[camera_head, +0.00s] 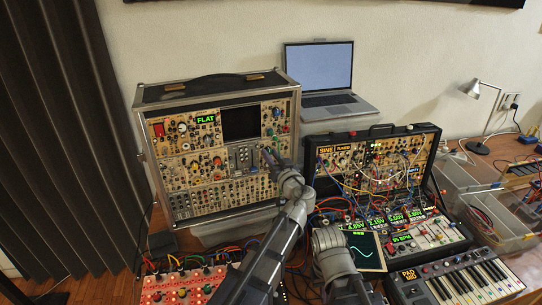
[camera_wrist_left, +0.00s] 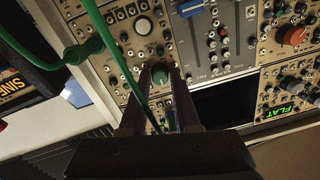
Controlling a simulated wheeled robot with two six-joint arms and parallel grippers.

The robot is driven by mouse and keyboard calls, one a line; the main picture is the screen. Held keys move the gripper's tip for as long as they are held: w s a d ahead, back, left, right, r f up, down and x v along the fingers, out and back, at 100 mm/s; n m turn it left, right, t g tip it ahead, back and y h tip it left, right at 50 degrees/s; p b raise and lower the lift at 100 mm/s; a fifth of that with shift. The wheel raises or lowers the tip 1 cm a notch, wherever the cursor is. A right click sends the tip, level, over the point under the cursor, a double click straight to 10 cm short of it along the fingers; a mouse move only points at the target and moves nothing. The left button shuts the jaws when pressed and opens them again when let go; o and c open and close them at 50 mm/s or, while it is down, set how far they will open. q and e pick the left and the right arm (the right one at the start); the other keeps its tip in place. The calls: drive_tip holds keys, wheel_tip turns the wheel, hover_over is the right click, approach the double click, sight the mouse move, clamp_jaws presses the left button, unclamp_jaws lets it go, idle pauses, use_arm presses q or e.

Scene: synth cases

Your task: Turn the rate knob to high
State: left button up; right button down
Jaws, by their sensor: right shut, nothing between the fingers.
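The modular synth case (camera_head: 225,150) stands upright at the centre left, its panels full of knobs, jacks and sliders. My left gripper (camera_head: 266,153) reaches its right-hand panels. A narrow gap seems to show beside the knob. No label reading "rate" is legible, so I cannot tell whether this is the rate knob. My right gripper (camera_head: 323,220) is low at the centre, by the smaller case, with no object in it.
A smaller patched case (camera_head: 375,160) stands to the right, with cables and a small wave display (camera_head: 366,250) below. A laptop (camera_head: 320,80) is behind. A keyboard (camera_head: 455,284) is at front right, a red box (camera_head: 185,286) at front left. Green cables (camera_wrist_left: 100,25) cross the wrist view.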

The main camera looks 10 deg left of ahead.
use_arm(q)
clamp_jaws()
